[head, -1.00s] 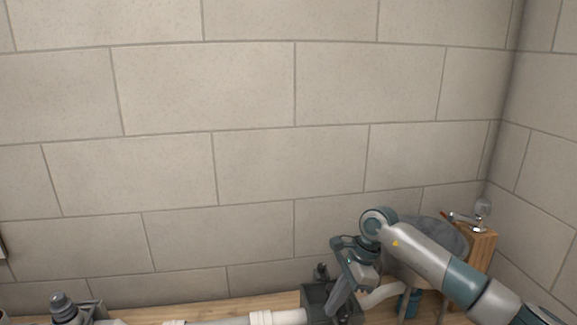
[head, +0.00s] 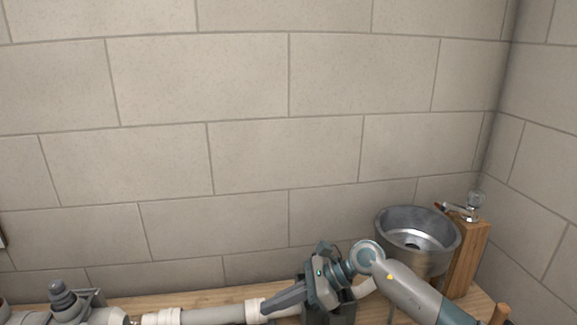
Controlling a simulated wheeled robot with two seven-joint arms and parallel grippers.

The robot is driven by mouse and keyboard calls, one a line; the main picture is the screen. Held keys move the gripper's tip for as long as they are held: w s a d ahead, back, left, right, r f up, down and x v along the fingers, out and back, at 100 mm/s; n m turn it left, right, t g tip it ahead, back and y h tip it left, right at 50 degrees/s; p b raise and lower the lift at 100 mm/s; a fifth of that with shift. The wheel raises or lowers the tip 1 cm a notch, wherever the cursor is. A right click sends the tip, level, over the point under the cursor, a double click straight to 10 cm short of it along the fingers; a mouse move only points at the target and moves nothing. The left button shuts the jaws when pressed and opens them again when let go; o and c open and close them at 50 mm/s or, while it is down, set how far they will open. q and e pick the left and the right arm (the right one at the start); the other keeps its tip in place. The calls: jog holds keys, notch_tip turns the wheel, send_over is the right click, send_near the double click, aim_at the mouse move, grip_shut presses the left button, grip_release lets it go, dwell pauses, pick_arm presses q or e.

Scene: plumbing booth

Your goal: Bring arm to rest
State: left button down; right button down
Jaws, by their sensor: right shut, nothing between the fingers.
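My right arm comes in from the lower right. Its gripper (head: 269,307) points left, low over the white pipe (head: 215,315), with its fingers together and nothing seen between them. I cannot tell whether the fingertips touch the pipe. The gripper and wrist partly cover a dark box (head: 346,309) at the pipe's right end. My left gripper is not in view.
A round metal sink (head: 385,228) stands at the right, beside a wooden post (head: 466,262) with a tap (head: 462,211). A grey fitting with a dark knob (head: 63,294) is at the lower left. A block wall (head: 250,80) closes the back.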

jog(key=s+a+r+m+t+y, duration=0.1)
jog(key=s+a+r+m+y, duration=0.1)
jog(key=a+r+m+y, duration=0.15)
jog(key=w+d+r+m+t+y, duration=0.1)
jog(key=d+r+m+t, duration=0.25)
jog(key=m+t, duration=0.45)
jog(key=w+d+r+m+t+y, duration=0.1)
jog(key=d+r+m+t, duration=0.1)
jog(key=r+m+t, duration=0.6)
jog(key=s+d+f+m+h, duration=0.2)
jog(key=d+f+m+h, duration=0.7)
jog(key=m, duration=0.3)
jog(key=s+d+f+m+h, duration=0.3)
jog(key=d+f+m+h, duration=0.5)
jog(key=d+f+m, duration=0.3)
jog(key=s+d+f+m+g, duration=0.4)
jog(key=s+f+m+g, duration=0.3)
jog(key=s+f, duration=0.65)
jog(key=s+f+m+g, duration=0.35)
jog(key=s+g, duration=0.25)
jog(key=s, duration=1)
notch_tip(320, 180, down, 30)
jog(key=s+n+g, duration=0.1)
jog(key=s, duration=0.2)
jog(key=s+d+f+g, duration=0.1)
jog(key=s+d+f, duration=0.2)
jog(key=s+f, duration=1.4)
jog(key=shift+b, duration=0.35)
